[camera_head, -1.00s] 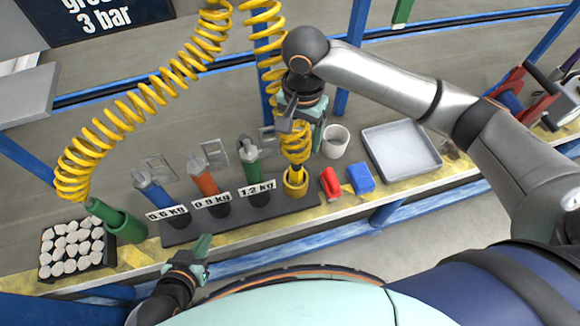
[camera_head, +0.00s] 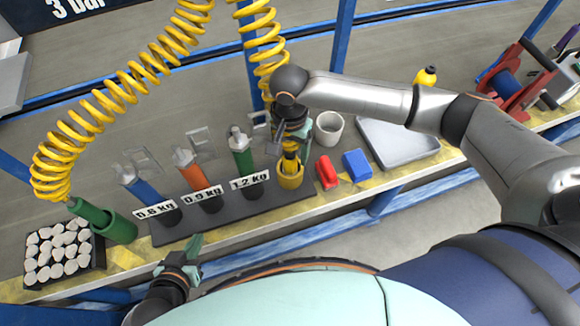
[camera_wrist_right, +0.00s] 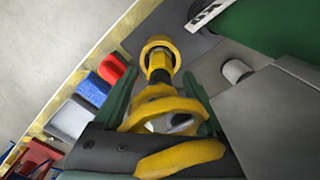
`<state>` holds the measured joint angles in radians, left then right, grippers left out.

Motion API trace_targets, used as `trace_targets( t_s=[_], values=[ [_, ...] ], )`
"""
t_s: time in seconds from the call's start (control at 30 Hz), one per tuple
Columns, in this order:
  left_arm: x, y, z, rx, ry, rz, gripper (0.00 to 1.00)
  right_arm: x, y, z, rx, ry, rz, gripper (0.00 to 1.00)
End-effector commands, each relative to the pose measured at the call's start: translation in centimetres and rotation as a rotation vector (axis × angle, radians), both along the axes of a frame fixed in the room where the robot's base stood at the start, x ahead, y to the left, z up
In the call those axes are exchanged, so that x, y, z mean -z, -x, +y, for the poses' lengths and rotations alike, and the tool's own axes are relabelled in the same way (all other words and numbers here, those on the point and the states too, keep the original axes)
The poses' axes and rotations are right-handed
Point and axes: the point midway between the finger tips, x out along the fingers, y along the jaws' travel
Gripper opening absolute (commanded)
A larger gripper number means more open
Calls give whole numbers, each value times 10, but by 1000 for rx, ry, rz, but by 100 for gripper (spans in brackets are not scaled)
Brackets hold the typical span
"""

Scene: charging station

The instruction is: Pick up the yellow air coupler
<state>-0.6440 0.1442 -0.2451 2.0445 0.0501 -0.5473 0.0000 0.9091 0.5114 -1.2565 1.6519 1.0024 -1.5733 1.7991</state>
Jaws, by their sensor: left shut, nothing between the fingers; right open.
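The yellow air coupler (camera_head: 290,160) hangs at the lower end of a coiled yellow hose and stands in a yellow cup holder (camera_head: 291,181). In the right wrist view the coupler (camera_wrist_right: 159,68) runs into the round cup (camera_wrist_right: 168,42). My right gripper (camera_wrist_right: 158,92) is open, with one teal finger on each side of the coupler and the lowest hose coils. In the head view it points down just above the cup, and my wrist partly hides the coupler. My left gripper (camera_head: 190,258) is shut and empty, low at the front of the bench.
Blue (camera_head: 142,188), orange (camera_head: 190,170) and green (camera_head: 241,152) tools stand in a dark rack left of the cup. Red (camera_head: 326,172) and blue (camera_head: 356,164) blocks, a white cup (camera_head: 328,128) and a grey tray (camera_head: 425,150) lie to the right.

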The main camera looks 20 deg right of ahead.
Motion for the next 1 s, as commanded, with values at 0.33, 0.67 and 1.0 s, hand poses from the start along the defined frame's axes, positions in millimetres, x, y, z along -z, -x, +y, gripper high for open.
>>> trace_targets(
  t_s=[0.33, 0.67, 1.0],
  values=[
    [2, 1, 1, -1, -2, 1, 0, 10, 0, 0, -1, -1, -1, 74],
    [2, 1, 1, -2, -1, 2, 0, 9, 0, 0, -1, -1, -1, 37],
    [2, 1, 2, -2, -1, 3, 0, 9, 0, 0, -1, 0, 0, 0]
  ],
)
